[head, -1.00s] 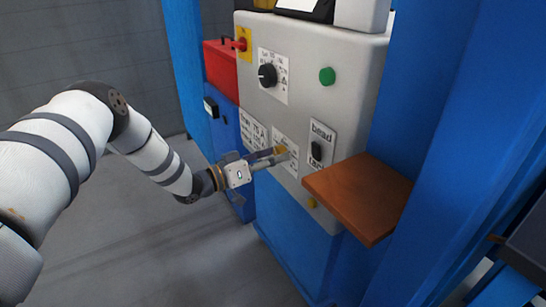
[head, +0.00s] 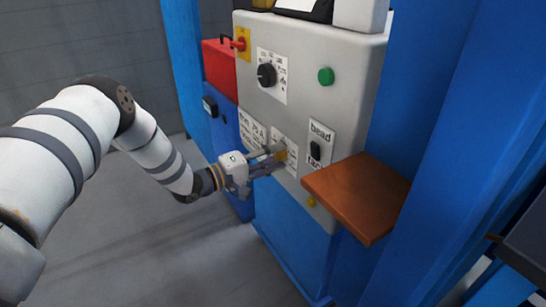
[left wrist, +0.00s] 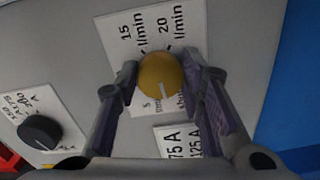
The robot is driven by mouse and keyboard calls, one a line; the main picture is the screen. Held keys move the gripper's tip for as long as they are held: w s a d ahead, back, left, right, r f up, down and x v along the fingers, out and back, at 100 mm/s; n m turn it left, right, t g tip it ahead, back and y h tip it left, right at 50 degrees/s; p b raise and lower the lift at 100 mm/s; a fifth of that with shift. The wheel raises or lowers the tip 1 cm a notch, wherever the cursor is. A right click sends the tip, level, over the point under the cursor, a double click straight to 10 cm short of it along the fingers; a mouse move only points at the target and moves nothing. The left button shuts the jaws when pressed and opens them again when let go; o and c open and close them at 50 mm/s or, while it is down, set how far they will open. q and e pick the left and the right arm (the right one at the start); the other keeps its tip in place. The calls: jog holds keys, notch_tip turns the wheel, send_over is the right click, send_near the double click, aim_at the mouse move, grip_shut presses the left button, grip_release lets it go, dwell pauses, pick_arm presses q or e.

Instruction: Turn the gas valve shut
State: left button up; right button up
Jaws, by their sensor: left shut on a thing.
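The gas valve is a round yellow knob (left wrist: 162,75) on a white label plate (left wrist: 120,30) in the left wrist view. The plate reads 15 and 20 l/min above the knob, with smaller marks below, partly hidden. A pale line on the knob points down in that view, towards the small lower marks. My left gripper (left wrist: 163,80) has one finger on each side of the knob and is shut on it. My right gripper is not in view.
The grey machine panel (head: 300,100) also carries a black dial (head: 267,75), a green button (head: 326,76) and a black switch (head: 315,151). A brown wooden shelf (head: 358,195) juts out just right of the gripper. A blue post (head: 430,120) stands at right. Open floor lies at left.

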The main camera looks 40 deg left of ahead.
pick_arm(q)
jog(key=n, duration=0.4)
jog(key=shift+n, duration=0.3)
dwell(0.4)
jog(key=o, duration=1.2)
jog(key=shift+r, duration=0.1)
jog(key=shift+c, duration=0.2)
jog(key=v, duration=1.2)
